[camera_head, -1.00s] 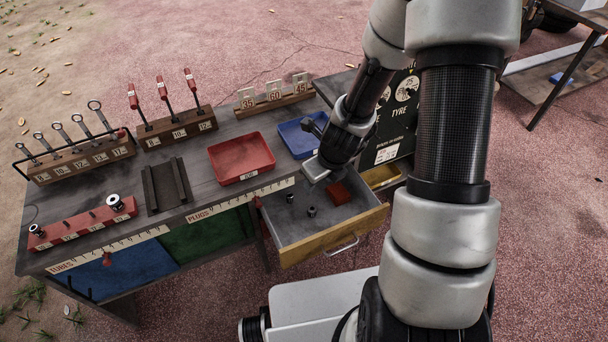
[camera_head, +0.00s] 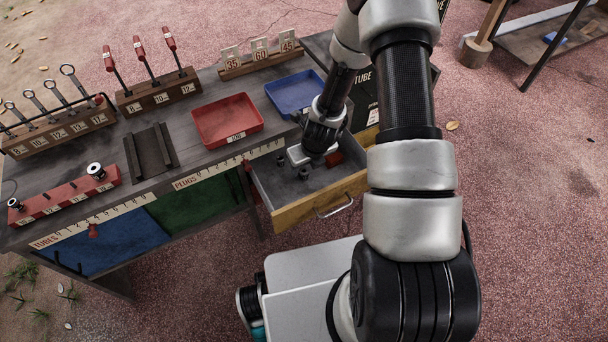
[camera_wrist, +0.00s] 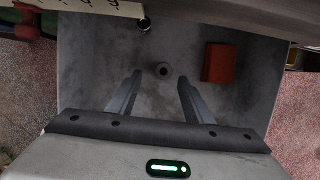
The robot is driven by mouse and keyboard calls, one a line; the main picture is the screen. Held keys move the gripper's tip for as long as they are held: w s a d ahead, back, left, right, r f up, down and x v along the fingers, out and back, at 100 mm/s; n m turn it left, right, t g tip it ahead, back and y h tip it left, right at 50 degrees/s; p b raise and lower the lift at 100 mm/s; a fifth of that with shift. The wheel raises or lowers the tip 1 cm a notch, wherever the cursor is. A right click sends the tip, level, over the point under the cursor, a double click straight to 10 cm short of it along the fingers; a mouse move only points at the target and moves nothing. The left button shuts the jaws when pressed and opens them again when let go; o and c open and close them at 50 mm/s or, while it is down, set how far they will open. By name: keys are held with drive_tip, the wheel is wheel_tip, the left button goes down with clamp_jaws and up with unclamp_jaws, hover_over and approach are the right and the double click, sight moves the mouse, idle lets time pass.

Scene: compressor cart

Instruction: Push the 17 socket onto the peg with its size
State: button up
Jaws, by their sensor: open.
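My gripper (camera_wrist: 159,88) is open over the pulled-out drawer (camera_head: 290,215). In the wrist view a small dark socket (camera_wrist: 162,70) stands on the drawer floor, ahead of and between the open fingers, with nothing gripped. A second socket (camera_wrist: 144,24) stands near the drawer's far wall in that view. In the head view the two sockets show as dark cylinders, one (camera_head: 281,162) at the left and one (camera_head: 304,174) under my gripper. Their sizes cannot be read. The red peg rail (camera_head: 62,197) at the cart's left holds sockets at both ends, with pegs between; its labels are too small to read.
A red block (camera_wrist: 218,62) lies in the drawer to the right of the nearer socket. A red tray (camera_head: 228,120) and a blue tray (camera_head: 295,93) sit on the cart top. Racks of wrenches (camera_head: 60,135) and red-handled tools (camera_head: 157,92) stand at the back left.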

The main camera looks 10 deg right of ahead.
sight(305, 170)
drive_tip(key=x, duration=0.1)
drive_tip(key=b+x, duration=0.1)
drive_tip(key=x, duration=0.3)
drive_tip(key=shift+w+d, duration=0.1)
drive_tip(key=shift+d, duration=0.15)
drive_tip(key=shift+r, duration=0.1)
clamp_jaws()
